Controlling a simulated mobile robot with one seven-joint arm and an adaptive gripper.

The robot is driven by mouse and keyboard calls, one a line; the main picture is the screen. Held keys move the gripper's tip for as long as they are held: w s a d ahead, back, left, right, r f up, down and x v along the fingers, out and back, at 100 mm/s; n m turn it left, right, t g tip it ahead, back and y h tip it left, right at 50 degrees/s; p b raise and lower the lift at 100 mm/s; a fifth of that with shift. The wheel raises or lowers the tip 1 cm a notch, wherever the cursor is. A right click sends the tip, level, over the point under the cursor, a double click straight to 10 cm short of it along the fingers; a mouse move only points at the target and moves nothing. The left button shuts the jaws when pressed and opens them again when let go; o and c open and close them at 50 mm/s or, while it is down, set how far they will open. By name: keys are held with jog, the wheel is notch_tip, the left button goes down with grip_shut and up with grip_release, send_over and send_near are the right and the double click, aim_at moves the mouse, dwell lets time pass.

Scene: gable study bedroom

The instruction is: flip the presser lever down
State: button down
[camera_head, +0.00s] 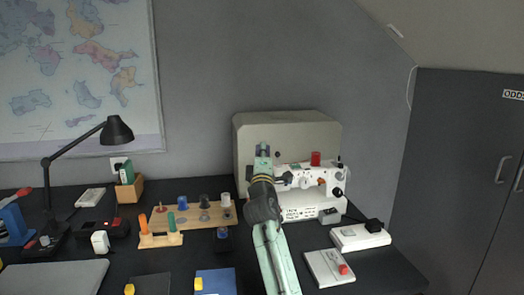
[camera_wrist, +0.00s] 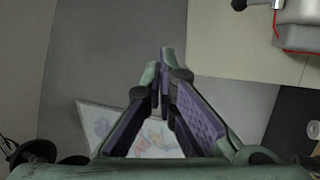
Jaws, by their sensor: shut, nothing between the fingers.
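The white sewing machine (camera_head: 308,196) stands at the back right of the dark desk, with a red spool (camera_head: 315,158) on top. My gripper (camera_head: 263,150) is raised at the machine's left end, and my arm hides part of that end. In the wrist view my gripper (camera_wrist: 163,62) is shut and empty. A corner of the sewing machine (camera_wrist: 298,28) with red thread shows at the upper right there. A short metal stem with a dark knob (camera_wrist: 240,4) sticks out beside it, apart from my fingers. It may be the presser lever, but I cannot tell.
A beige case (camera_head: 250,128) stands behind the machine. A wooden spool rack (camera_head: 190,220) is to the left. A white box with a red knob (camera_head: 330,268) and a white pedal-like unit (camera_head: 360,237) lie to the right. A black lamp (camera_head: 117,130) stands far left.

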jog(key=shift+s+r, duration=0.75)
jog(key=shift+s, duration=0.35)
